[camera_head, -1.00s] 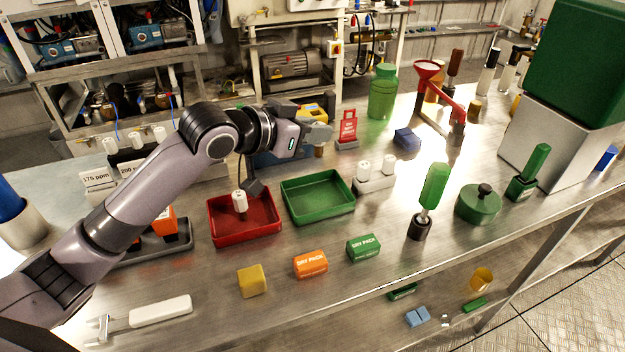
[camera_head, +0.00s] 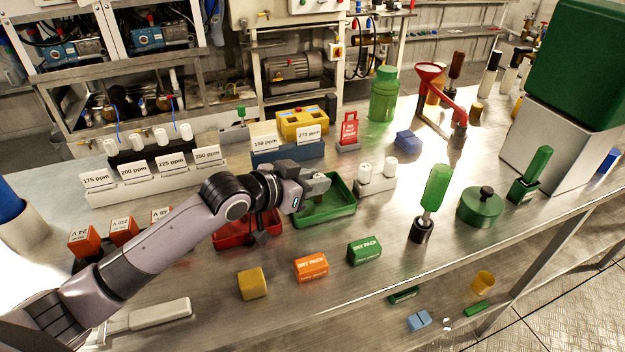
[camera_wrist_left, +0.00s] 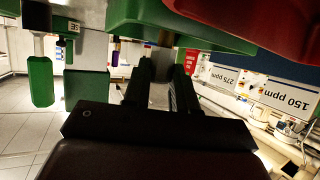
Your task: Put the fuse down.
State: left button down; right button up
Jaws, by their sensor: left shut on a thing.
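My left gripper (camera_head: 318,185) is shut, low over the green tray (camera_head: 324,217). The fuse in its jaws is not clearly visible in the head view. In the left wrist view the two dark fingers (camera_wrist_left: 164,88) stand close together with a pale patch between them that I cannot identify surely. The green tray (camera_wrist_left: 150,14) shows at the top of that view. Two white fuses (camera_head: 377,171) stand in a pale holder (camera_head: 376,187) right of the tray. The red tray (camera_head: 230,236) is partly hidden by my left arm. My right gripper is out of view.
An orange dry pack (camera_head: 311,267), a green dry pack (camera_head: 364,250) and a yellow block (camera_head: 252,283) lie in front of the trays. A blue holder with ppm labels (camera_head: 285,153) is behind. A green-handled tool (camera_head: 435,190) stands upright to the right.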

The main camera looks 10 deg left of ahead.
pick_arm(q)
jog(key=shift+f, duration=0.1)
jog(key=c, duration=0.9)
grip_release()
jog(key=v, duration=0.7)
jog(key=shift+s+a, duration=0.15)
